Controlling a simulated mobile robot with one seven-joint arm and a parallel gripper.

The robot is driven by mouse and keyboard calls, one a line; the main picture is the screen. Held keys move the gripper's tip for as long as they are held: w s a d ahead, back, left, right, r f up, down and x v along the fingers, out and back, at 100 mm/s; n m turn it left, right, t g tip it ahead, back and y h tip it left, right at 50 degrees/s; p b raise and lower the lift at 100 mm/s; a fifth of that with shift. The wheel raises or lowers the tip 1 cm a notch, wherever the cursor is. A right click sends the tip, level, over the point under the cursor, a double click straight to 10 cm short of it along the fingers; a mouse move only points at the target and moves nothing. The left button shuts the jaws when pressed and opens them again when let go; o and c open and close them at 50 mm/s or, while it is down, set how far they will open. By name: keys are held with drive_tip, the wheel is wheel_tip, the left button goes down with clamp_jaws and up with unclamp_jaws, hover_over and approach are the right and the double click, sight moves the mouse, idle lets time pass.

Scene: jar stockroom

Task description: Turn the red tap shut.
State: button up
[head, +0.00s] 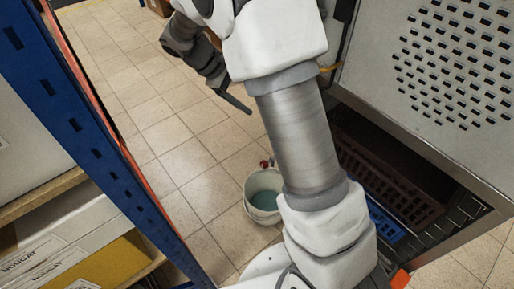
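A small red thing, likely the red tap (265,163), shows just above the back rim of a white bucket (250,212). My arm hides what lies to its right, so I cannot tell how the tap's handle is turned. Greenish-blue liquid (266,200) lies in the bucket, which stands on the floor. My gripper (236,102) is the dark end of the arm, up and left of the tap and apart from it. I see it from the side, with a thin dark finger pointing down right, and cannot tell whether it is open. Nothing shows held in it.
A blue and orange shelf upright (95,145) stands at the left, with cartons (70,235) on shelves. A grey perforated metal panel (430,65) stands at the right, above a brown crate (390,185) and a blue crate (385,222). Tiled floor (150,110) between them is mostly clear.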

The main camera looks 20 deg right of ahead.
drive_tip(key=w+a+f+n+t+h+b, duration=0.1)
drive_tip(key=w+f+n+h+b, duration=0.15)
drive_tip(key=f, duration=0.65)
drive_tip(key=w+a+f+n+h+b, duration=0.2)
drive_tip(key=w+f, duration=0.1)
drive_tip(key=f, duration=0.6)
drive_tip(key=w+a+f+n+t+h+b, duration=0.1)
drive_tip(key=w+f+n+h+b, duration=0.15)
drive_tip(key=f, duration=0.65)
drive_tip(key=s+a+f+n+t+h+b, duration=0.1)
drive_tip(key=s+f+n+t+b, duration=0.15)
drive_tip(key=f, duration=0.95)
drive_tip(key=s+a+f+n+t+h+b, duration=0.1)
drive_tip(key=a+f+n+t+b, duration=0.2)
drive_tip(key=f, duration=0.9)
drive_tip(key=shift+n+t, duration=0.35)
drive_tip(key=b+x, duration=0.2)
drive_tip(key=x, duration=1.6)
drive_tip(key=shift+d+f, duration=0.1)
drive_tip(key=shift+d, duration=0.2)
clamp_jaws()
